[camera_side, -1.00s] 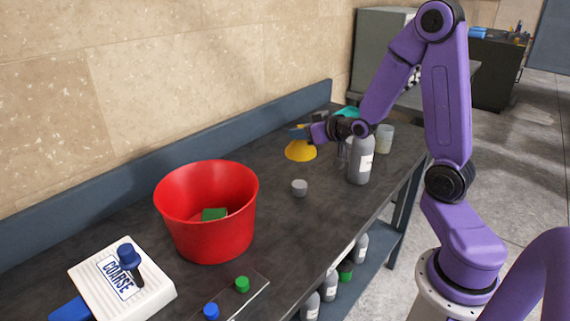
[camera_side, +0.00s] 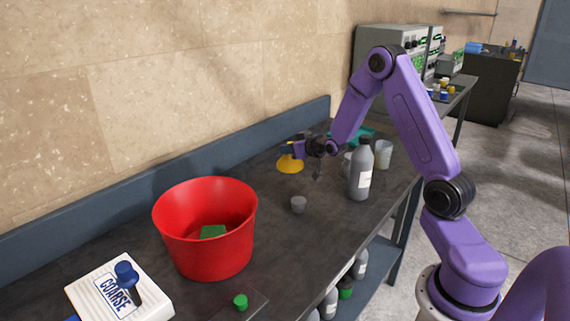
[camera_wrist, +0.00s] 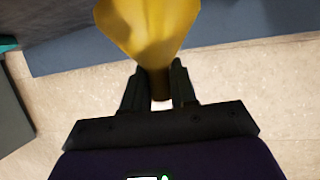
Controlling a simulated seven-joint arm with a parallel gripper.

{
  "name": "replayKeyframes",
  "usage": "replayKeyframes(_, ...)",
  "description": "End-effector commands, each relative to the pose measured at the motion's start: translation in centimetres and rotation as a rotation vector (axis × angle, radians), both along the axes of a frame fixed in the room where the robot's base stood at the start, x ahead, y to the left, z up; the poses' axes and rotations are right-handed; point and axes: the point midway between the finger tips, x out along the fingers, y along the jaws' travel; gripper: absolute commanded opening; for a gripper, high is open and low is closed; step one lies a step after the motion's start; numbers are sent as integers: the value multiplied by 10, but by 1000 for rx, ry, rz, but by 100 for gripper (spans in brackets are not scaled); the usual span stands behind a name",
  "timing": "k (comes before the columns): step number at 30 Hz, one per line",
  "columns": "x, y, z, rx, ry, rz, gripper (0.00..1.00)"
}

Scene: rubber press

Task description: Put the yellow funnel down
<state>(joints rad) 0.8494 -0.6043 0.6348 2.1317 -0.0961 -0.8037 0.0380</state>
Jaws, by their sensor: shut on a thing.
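The yellow funnel (camera_side: 289,165) is near the wall at the far part of the dark bench, wide mouth downward, in the side view. My gripper (camera_side: 297,147) is at its top. In the wrist view, the two dark fingers (camera_wrist: 159,85) of my gripper are shut on the narrow stem of the yellow funnel (camera_wrist: 148,28), and its cone spreads beyond them. The side view does not clearly show whether the rim touches the bench top.
A grey bottle (camera_side: 360,172) and a pale beaker (camera_side: 383,154) stand right of the funnel. A red bucket (camera_side: 212,255) holding a green block stands nearer. Bench between bucket and funnel is clear.

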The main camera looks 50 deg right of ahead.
Motion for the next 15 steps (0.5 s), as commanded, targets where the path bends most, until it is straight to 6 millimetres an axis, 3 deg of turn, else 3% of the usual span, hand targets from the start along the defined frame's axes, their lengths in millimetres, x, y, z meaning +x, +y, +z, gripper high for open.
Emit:
replayKeyframes(6,20,-7,-27,0,0,0,0)
replayKeyframes(15,33,-12,-43,0,0,0,0)
